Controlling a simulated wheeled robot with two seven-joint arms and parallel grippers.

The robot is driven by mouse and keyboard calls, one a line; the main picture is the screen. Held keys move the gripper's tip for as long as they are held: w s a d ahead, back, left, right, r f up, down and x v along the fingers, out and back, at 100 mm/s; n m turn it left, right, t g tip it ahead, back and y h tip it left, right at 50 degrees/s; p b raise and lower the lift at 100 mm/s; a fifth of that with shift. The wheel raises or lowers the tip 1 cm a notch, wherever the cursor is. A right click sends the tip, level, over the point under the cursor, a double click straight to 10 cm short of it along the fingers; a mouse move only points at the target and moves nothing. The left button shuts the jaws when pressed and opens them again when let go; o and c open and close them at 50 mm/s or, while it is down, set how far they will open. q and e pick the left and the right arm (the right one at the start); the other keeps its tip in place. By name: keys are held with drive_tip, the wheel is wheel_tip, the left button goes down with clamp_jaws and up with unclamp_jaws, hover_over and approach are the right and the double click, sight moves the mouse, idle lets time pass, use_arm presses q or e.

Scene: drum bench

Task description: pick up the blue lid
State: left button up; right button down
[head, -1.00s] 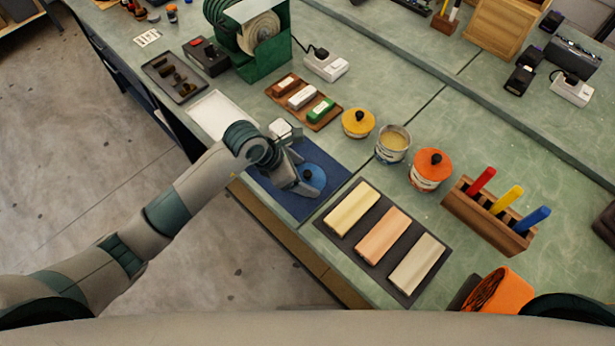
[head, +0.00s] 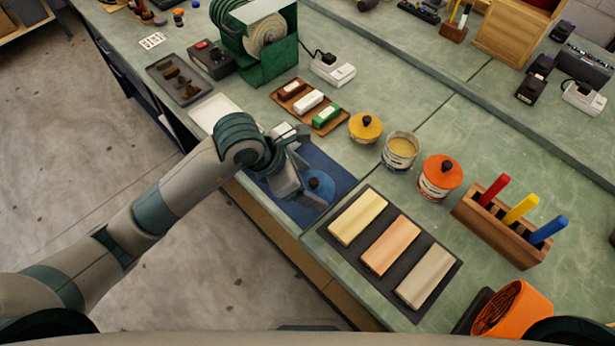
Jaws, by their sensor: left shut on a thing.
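The blue lid (head: 320,189), a round disc with a dark knob, is over the dark blue mat (head: 335,172) near the bench's front edge. My left gripper (head: 311,189) reaches in from the left and is shut on the lid at its knob. The fingers and wrist hide the lid's left part. I cannot tell clearly whether the lid touches the mat or is a little above it. My right gripper is out of view.
An open tin (head: 399,152), a yellow-lidded tin (head: 365,127) and an orange-lidded tin (head: 439,177) stand behind the mat. A dark tray (head: 375,262) with three blocks lies to the right. A wooden tray (head: 322,128) of small bars is behind my gripper.

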use_arm(q)
drive_tip(key=s+r+b, duration=0.1)
drive_tip(key=s+r, duration=0.3)
drive_tip(key=s, duration=0.3)
drive_tip(key=shift+d+b, duration=0.25)
drive_tip(key=shift+b, duration=0.1)
drive_tip(key=shift+w, duration=0.1)
